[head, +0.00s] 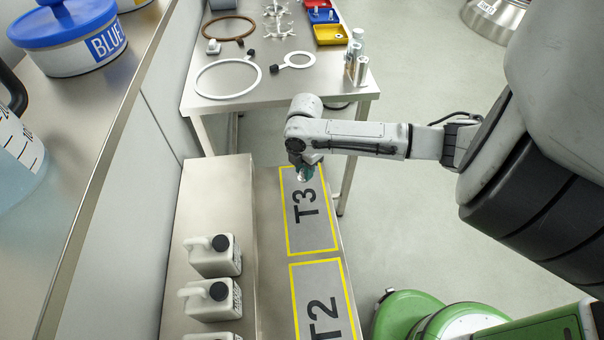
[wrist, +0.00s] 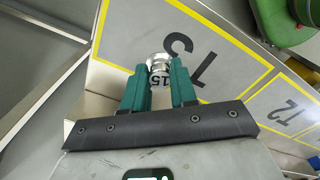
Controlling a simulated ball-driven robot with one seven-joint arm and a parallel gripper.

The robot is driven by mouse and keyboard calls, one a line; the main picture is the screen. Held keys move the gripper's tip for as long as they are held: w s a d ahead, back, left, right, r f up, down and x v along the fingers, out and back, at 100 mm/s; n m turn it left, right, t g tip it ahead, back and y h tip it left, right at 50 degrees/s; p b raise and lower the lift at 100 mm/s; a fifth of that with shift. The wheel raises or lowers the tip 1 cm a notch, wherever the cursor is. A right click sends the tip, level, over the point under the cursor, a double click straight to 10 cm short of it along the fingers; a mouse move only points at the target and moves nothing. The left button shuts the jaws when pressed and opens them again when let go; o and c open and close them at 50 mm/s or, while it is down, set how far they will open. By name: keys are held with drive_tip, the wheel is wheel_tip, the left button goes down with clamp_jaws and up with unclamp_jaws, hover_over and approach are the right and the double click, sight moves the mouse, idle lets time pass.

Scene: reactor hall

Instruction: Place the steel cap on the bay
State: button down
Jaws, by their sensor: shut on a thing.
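My gripper (head: 302,162) hangs over the far end of the bay marked T3 (head: 314,226) in the head view. In the wrist view its two green fingers (wrist: 160,82) are shut on the steel cap (wrist: 157,60), a small shiny round piece with a stepped shape. A bit of the cap also shows below the fingers in the head view (head: 303,177). The T3 bay is a grey panel with a yellow border; it also shows in the wrist view (wrist: 222,58). I cannot tell whether the cap touches the panel.
A second bay marked T2 (head: 335,285) lies nearer. White jugs (head: 216,255) with black caps stand on the raised ledge to the left. A steel table (head: 253,109) behind holds rings, silver cylinders and coloured bins (head: 330,35). A counter with a blue-lidded tub (head: 70,35) is at left.

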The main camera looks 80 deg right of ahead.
sight(302, 175)
drive_tip(key=d+f, duration=0.1)
drive_tip(key=w+f, duration=0.1)
drive_tip(key=shift+w+d+f, duration=0.1)
drive_tip(key=shift+d+f, duration=0.2)
drive_tip(key=shift+d, duration=0.1)
drive_tip(key=shift+f, duration=1.5)
drive_tip(key=shift+f, duration=0.2)
drive_tip(key=c, duration=0.9)
unclamp_jaws()
drive_tip(key=shift+r, duration=0.1)
wheel_tip(302, 175, up, 12)
drive_tip(key=shift+r, duration=0.15)
